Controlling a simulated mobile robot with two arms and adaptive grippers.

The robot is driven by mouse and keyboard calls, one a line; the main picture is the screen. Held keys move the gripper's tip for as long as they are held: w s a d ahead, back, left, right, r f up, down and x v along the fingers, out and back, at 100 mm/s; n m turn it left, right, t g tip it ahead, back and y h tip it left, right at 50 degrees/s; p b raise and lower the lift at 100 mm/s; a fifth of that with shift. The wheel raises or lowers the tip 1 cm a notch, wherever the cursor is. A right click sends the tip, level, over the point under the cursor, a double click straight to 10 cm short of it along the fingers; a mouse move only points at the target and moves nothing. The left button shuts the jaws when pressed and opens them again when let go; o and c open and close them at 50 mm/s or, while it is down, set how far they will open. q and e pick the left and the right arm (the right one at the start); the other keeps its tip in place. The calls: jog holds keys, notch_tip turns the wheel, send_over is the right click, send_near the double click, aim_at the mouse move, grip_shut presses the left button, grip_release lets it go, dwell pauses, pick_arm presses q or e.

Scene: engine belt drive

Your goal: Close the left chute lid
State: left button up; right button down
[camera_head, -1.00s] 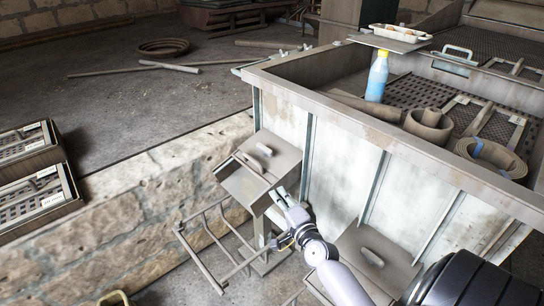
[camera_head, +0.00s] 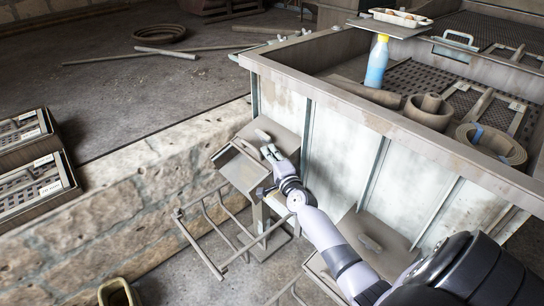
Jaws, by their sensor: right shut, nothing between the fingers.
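The left chute (camera_head: 238,172) is a worn grey metal box on the side of the large bin. Its lid (camera_head: 284,135) slopes up toward the bin wall, with a small pale handle (camera_head: 262,135) on its face. The box's front part shows below and left of the lid; I cannot tell how wide the gap between them is. My right gripper (camera_head: 271,153) is shut and empty, with its fingertips over the lower part of the lid, just below the handle. It hides part of the lid and box; contact cannot be told. My left gripper is not in view.
A second chute lid (camera_head: 368,241) with a handle lies to the right, partly behind my right arm. A metal rack (camera_head: 222,232) stands below the left chute. The bin (camera_head: 335,150) holds a blue bottle (camera_head: 376,62) and belt rolls (camera_head: 428,110). A stone wall (camera_head: 110,205) runs left.

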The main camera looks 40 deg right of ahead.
jog(key=shift+a, duration=0.25)
jog(key=a+f, duration=0.2)
jog(key=a, duration=0.7)
jog(key=shift+s+f+p, duration=0.4)
jog(key=shift+a+f, duration=0.1)
